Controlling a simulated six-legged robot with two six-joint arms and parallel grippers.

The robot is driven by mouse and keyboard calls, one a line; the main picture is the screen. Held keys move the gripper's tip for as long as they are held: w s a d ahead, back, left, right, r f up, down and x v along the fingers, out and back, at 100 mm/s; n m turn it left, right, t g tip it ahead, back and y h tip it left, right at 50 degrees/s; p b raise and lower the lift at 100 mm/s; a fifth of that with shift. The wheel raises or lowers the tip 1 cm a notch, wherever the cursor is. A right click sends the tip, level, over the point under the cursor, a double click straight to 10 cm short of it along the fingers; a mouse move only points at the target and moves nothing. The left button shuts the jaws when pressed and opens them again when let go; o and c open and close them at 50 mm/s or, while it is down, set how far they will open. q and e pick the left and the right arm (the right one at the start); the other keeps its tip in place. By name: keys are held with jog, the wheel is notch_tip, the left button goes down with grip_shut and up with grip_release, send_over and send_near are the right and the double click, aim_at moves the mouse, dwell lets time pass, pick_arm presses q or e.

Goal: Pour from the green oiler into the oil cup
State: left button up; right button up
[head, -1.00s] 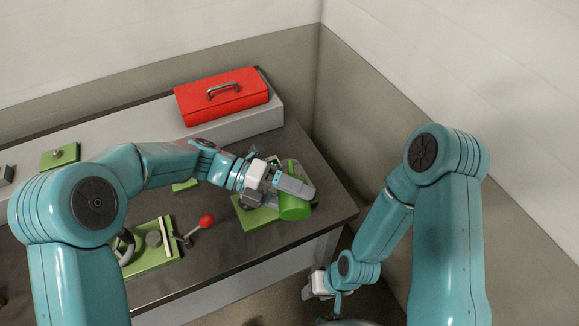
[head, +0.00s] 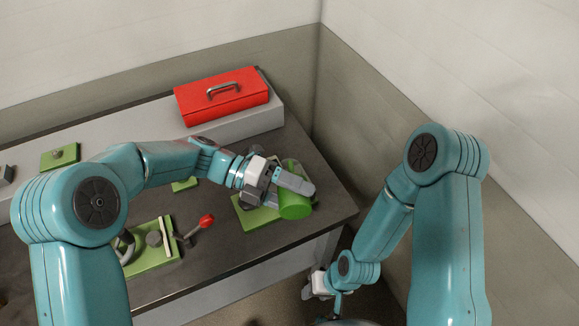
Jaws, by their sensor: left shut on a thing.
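The green oiler (head: 295,207) is in my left gripper (head: 291,191) near the right end of the bench. It is tipped over, with its round green end facing me. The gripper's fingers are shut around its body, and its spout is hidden. A green plate (head: 262,217) lies on the bench just left of and below the oiler. I cannot make out the oil cup; the gripper and wrist cover the area over this plate. My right gripper (head: 327,288) hangs low in front of the bench, away from the oiler, and its jaws are too small to read.
A red toolbox (head: 222,97) stands on a grey raised ledge (head: 272,118) at the back. A green fixture (head: 151,258) with a red-knobbed lever (head: 207,221) sits left of the oiler. Walls close the corner behind and right.

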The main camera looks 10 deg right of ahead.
pick_arm(q)
jog(key=shift+w+r+n+g+h, duration=0.2)
jog(key=shift+r+n+g, duration=0.15)
jog(key=shift+r+n, duration=0.3)
jog(key=shift+w+r+n+g+h, duration=0.1)
jog(key=shift+r+n+g+h, duration=0.1)
jog(key=shift+r+n+g, duration=0.3)
dwell(2.7)
jog(key=shift+r, duration=0.1)
dwell(1.1)
